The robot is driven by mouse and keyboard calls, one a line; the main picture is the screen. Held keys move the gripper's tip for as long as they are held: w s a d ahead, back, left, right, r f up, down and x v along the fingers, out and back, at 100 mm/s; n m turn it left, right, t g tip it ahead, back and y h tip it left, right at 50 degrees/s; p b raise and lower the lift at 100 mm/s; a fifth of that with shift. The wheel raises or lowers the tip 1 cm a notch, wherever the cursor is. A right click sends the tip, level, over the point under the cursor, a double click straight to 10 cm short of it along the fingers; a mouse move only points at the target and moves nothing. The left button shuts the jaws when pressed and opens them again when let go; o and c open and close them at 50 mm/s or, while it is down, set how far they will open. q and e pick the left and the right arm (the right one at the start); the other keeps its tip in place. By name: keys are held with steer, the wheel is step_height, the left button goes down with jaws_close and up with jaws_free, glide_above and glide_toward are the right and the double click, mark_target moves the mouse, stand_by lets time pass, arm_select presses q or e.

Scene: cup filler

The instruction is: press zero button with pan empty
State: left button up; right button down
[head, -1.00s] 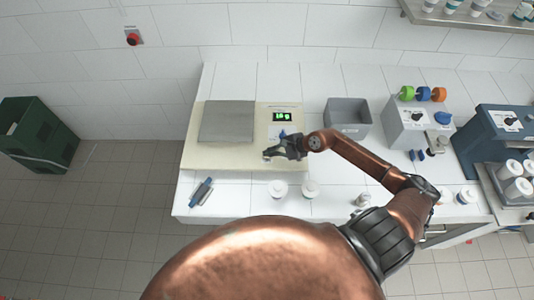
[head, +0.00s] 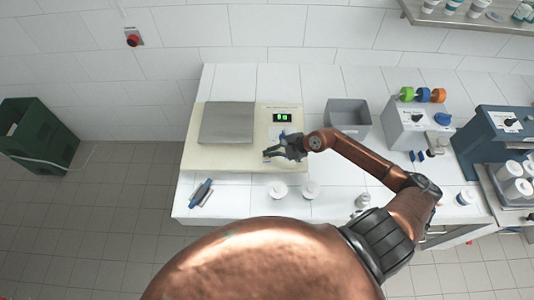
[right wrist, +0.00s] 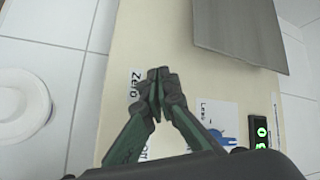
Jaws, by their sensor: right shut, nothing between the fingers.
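The scale (head: 196,153) is a wide cream box on the white counter. Its grey square pan (head: 228,122) is empty, and a corner of the pan (right wrist: 240,30) shows in the right wrist view. The display (head: 282,118) glows green and appears to read 0 g. My right gripper (head: 267,156) is shut and empty, low over the front of the scale's right part. In the right wrist view its fingertips (right wrist: 159,76) are beside the printed word Zero (right wrist: 140,82). The button itself is hidden by the fingers; I cannot tell if they touch it. My left gripper is not in view.
A blue-handled tool (head: 201,193) lies at front left. A grey bin (head: 347,117) and a grey machine (head: 414,125) stand to the right. The left front counter is mostly free.

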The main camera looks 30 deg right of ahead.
step_height(320, 180, up, 6)
steer(key=p, duration=0.3)
stand_by(0.4)
stand_by(0.8)
